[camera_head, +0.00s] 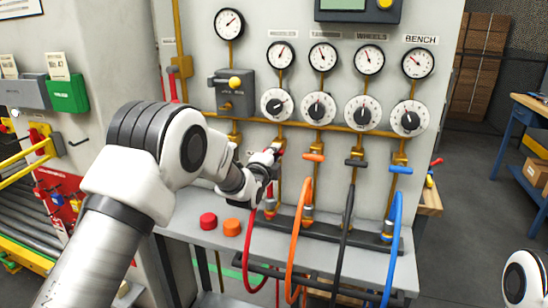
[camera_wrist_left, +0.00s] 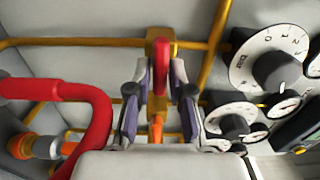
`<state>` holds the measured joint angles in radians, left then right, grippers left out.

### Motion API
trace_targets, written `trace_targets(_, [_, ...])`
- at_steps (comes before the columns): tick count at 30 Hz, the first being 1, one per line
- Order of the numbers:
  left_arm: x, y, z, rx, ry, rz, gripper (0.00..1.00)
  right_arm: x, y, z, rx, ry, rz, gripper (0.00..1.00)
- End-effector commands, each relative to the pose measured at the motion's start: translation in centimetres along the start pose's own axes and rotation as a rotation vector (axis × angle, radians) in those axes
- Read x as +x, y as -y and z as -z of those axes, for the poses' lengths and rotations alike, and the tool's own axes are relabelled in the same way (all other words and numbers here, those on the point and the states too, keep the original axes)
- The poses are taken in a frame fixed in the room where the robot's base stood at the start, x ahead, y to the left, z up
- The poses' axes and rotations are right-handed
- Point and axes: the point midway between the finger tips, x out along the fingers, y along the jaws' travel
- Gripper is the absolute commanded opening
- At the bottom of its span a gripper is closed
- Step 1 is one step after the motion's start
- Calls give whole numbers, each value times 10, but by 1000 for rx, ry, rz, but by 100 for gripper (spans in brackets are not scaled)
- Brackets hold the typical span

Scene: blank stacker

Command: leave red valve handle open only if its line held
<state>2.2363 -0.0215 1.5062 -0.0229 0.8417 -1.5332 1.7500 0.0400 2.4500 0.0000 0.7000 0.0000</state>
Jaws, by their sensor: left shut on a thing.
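A red hose (camera_head: 252,235) hangs below this line. The small gauge (camera_head: 281,55) above the line has its needle pointing roughly up; its exact reading is too small to tell. My right gripper is out of view.
Orange (camera_head: 314,157), black (camera_head: 356,163) and blue (camera_head: 401,170) handles lie crosswise on neighbouring lines, close on the right. Dials (camera_head: 319,108) and gauges sit above. Red (camera_head: 208,220) and orange (camera_head: 232,227) buttons are on the ledge. Open floor lies right.

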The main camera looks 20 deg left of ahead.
Motion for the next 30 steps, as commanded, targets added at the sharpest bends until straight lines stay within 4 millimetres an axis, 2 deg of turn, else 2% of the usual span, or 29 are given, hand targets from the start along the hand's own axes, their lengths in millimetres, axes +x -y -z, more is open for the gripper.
trace_targets(15, [0, -1, 0, 26, -1, -2, 0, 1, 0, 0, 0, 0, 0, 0])
trace_targets(16, [0, -1, 0, 26, -1, -2, 24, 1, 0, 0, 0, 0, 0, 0])
trace_targets(17, [0, -1, 0, 26, -1, -2, 35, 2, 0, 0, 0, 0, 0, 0])
trace_targets(18, [0, -1, 0, 25, -1, -2, 40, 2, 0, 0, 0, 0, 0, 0])
trace_targets(26, [0, -1, 0, 25, 0, -1, 40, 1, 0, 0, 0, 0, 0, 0])
trace_targets(30, [-10, -1, 0, 24, 0, -2, 40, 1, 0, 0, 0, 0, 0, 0])
